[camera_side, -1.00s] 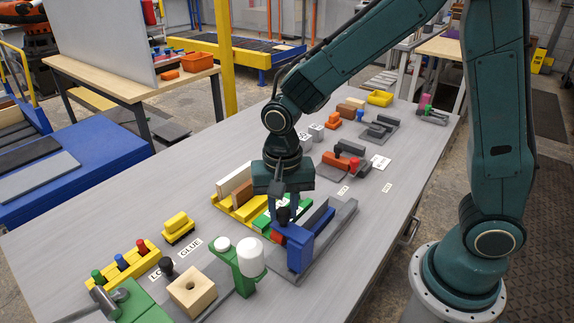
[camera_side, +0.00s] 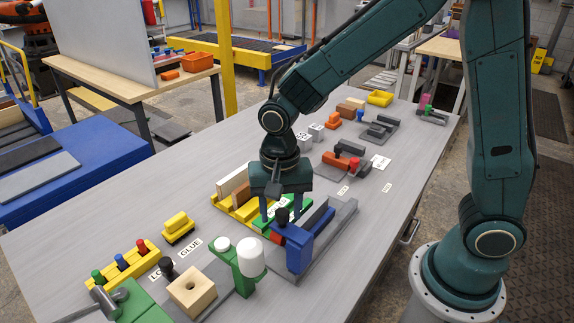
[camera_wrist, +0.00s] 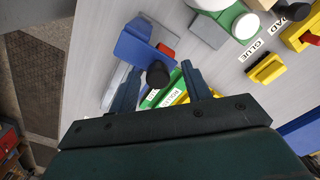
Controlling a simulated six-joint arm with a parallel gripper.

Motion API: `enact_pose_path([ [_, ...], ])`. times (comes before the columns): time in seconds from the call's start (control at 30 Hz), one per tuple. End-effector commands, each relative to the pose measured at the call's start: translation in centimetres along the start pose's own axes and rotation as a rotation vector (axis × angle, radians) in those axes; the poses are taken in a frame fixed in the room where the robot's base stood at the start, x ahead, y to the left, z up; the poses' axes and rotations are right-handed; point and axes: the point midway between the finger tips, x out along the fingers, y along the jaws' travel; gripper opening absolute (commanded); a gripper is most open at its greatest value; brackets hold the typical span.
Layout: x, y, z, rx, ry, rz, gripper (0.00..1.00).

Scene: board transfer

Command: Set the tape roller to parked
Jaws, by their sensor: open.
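The likely tape roller is a blue carriage (camera_side: 300,252) with a red part (camera_side: 278,238) and a black knob (camera_side: 282,215), standing at the near end of a grey track (camera_side: 330,232). I cannot read a label that confirms this. In the wrist view the blue carriage (camera_wrist: 138,50) and black knob (camera_wrist: 157,74) show, with the knob appearing between my fingers. My gripper (camera_side: 280,212) is open and empty; its fingers are apart beside and above the knob. They also show in the wrist view (camera_wrist: 160,80). Whether they touch the knob I cannot tell.
A green labelled block (camera_wrist: 150,101) and a yellow holder (camera_side: 223,205) with boards lie beside the track. A yellow block (camera_side: 178,227) lies to the left. Bare table (camera_side: 130,205) is free at left.

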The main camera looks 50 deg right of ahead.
Motion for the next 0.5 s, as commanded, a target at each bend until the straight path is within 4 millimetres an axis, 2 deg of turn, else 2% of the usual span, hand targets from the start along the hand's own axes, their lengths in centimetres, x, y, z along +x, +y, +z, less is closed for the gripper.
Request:
enact_pose_path([
  [0.27, -2.2, -0.1, -0.1, 0.001, 0.003, -0.004, 0.48],
  [0.5, -6.0, -0.1, -0.1, 0.000, 0.003, -0.006, 0.48],
])
